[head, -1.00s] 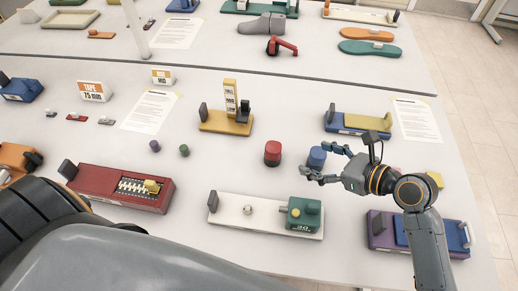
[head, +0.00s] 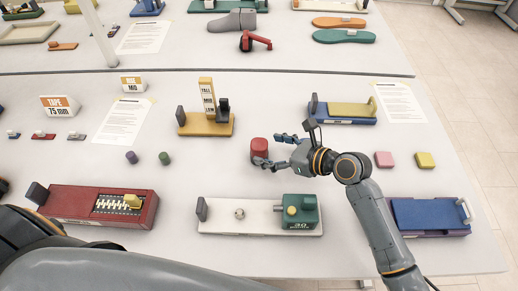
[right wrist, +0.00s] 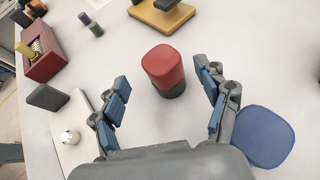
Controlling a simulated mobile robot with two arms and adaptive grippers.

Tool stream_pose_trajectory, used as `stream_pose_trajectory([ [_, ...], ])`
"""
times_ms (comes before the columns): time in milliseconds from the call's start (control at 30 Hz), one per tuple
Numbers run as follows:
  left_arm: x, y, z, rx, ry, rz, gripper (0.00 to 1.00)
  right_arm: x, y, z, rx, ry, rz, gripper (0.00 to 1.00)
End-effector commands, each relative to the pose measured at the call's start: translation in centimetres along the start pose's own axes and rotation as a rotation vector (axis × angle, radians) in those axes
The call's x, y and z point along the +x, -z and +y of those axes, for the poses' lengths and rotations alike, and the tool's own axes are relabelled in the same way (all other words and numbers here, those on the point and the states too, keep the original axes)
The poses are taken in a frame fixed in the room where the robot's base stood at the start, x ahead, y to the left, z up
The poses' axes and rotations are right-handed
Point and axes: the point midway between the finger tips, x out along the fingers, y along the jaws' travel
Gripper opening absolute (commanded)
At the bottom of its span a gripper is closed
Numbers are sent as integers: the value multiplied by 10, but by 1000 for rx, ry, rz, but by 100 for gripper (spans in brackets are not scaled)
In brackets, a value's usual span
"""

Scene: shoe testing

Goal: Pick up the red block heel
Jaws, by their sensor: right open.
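The red block heel (head: 259,147), with a dark base, stands upright on the white table. In the right wrist view the red block heel (right wrist: 164,63) is just ahead of the fingertips, in the gap between them. My right gripper (head: 268,150) is open, one finger on the far side and one on the near side, close to the heel. In the right wrist view the right gripper (right wrist: 163,78) is empty, with table showing between it and the heel. My left gripper is not in view.
A blue block (right wrist: 260,137) stands right beside the right finger, hidden in the head view. The yellow gauge (head: 206,124) is behind the heel. The white fixture with a green block (head: 300,211) is in front. Table left of the heel is mostly clear.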

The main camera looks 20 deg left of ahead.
Motion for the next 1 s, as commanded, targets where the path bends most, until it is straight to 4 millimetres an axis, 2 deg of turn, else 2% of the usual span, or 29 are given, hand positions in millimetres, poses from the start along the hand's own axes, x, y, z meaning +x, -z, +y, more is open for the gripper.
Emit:
stream_pose_trajectory([
  [300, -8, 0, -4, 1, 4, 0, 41, 42, -3, -3, 0, -1, -1, 75],
  [600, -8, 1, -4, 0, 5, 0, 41, 46, -2, -3, 0, 0, 0, 75],
  [900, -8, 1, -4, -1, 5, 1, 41, 46, -2, -3, 0, 0, 0, 14],
  [1000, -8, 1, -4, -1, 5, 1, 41, 46, -2, -3, 0, 0, 0, 14],
])
